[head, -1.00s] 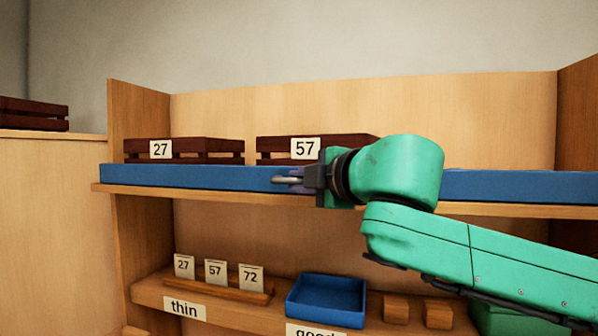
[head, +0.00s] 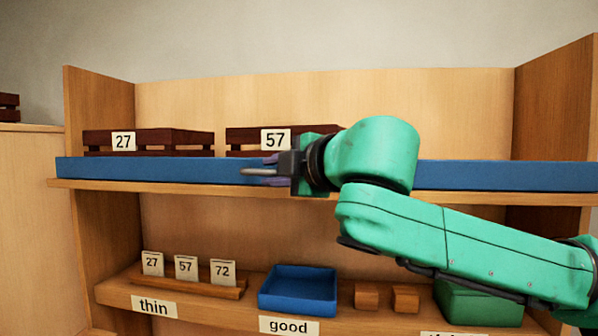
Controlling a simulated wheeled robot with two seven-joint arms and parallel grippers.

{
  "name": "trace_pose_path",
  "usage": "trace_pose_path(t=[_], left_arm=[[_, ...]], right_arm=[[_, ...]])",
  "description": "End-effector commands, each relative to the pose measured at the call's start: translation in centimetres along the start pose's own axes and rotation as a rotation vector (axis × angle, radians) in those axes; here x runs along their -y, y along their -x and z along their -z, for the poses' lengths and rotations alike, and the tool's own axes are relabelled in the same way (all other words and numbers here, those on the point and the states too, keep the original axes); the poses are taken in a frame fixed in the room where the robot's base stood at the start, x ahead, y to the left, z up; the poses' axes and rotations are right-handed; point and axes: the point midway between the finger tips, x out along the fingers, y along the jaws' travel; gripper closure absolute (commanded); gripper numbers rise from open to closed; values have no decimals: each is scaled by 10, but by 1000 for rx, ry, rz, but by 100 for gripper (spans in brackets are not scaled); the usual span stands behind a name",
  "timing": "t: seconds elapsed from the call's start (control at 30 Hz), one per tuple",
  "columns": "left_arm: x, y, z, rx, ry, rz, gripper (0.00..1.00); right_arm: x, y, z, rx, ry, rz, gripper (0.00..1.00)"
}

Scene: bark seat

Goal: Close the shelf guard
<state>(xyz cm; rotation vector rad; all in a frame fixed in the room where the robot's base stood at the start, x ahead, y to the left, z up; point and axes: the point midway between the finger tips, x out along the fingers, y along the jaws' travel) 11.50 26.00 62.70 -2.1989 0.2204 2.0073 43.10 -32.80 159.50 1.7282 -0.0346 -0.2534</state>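A long blue guard (head: 150,169) runs along the front edge of the upper wooden shelf (head: 130,187), in front of two dark crates. My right gripper (head: 258,171) is in front of the guard's middle, below the crate labelled 57, with its fingers pointing left. The fingers overlap the guard in the picture; I cannot tell whether they touch it, or whether they are open or shut. My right forearm hides part of the guard. My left gripper is not in view.
Dark slatted crates labelled 27 (head: 180,142) and 57 (head: 243,139) stand on the upper shelf. The lower shelf holds a rack of number cards (head: 186,285), a blue tray (head: 298,291), wooden blocks (head: 367,297) and a green box (head: 475,303).

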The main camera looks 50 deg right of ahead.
Motion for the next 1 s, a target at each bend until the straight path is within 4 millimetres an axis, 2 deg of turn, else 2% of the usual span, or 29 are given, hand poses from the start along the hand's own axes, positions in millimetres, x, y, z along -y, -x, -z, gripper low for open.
trace_pose_path(t=[0.3,0.5,0.67,1.0], left_arm=[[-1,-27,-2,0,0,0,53],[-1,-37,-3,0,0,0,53],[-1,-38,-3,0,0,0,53],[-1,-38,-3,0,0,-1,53]], right_arm=[[4,72,0,-3,1,-7,70],[2,116,-1,-1,1,-4,70],[2,130,0,-1,2,1,70],[1,130,0,-1,2,1,70]])
